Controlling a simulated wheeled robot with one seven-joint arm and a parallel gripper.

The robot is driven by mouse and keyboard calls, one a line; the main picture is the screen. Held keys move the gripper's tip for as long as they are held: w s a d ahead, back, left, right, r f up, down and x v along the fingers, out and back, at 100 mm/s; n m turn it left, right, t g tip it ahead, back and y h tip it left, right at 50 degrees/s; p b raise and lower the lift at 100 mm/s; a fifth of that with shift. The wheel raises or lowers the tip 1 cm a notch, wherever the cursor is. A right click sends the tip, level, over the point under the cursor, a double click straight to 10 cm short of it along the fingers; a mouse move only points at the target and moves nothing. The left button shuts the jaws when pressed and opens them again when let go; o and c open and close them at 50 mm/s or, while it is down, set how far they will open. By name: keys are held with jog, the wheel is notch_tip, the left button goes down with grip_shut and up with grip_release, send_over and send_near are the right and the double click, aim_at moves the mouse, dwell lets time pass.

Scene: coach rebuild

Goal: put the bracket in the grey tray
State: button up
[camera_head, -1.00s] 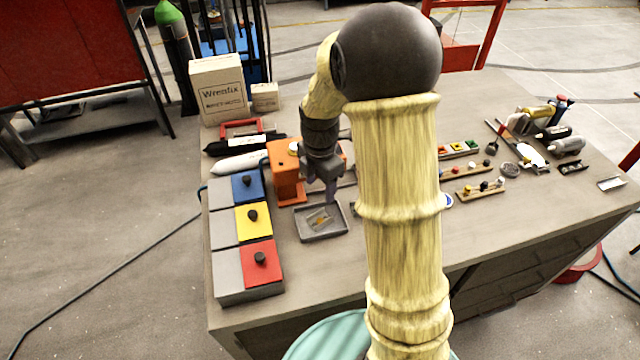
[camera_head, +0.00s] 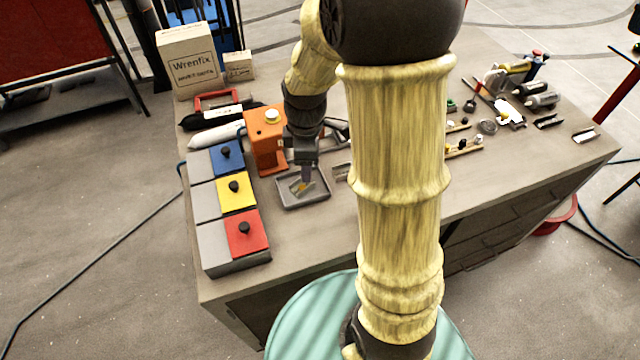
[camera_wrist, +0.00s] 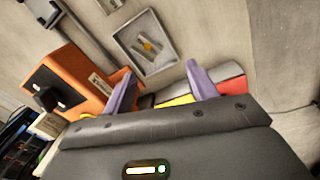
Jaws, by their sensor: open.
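The grey tray (camera_head: 306,206) lies on the bench right of the coloured bins, and its rim also shows in the wrist view (camera_wrist: 127,58). A small metal piece with a yellow part (camera_wrist: 148,46), which looks like the bracket, lies inside the tray, apart from my fingers. It also shows in the head view (camera_head: 297,187). My gripper (camera_head: 307,178) is over the tray's back part in the head view. In the wrist view its two purple fingers (camera_wrist: 160,76) stand apart with nothing between them. The gap between fingertips and tray floor is hard to judge.
An orange block-shaped fixture (camera_head: 267,140) stands close behind the tray. Bins with blue, yellow and red lids (camera_head: 247,232) stand to the left. Tools and angled metal pieces (camera_head: 585,134) lie at the right.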

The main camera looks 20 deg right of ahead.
jog(key=s+r+m+t, duration=0.1)
jog(key=s+m, duration=0.8)
jog(key=m, duration=0.5)
jog(key=shift+s+r+m+t, duration=0.2)
jog(key=shift+s+m+t, duration=0.1)
dwell(0.8)
jog(key=shift+c, duration=0.5)
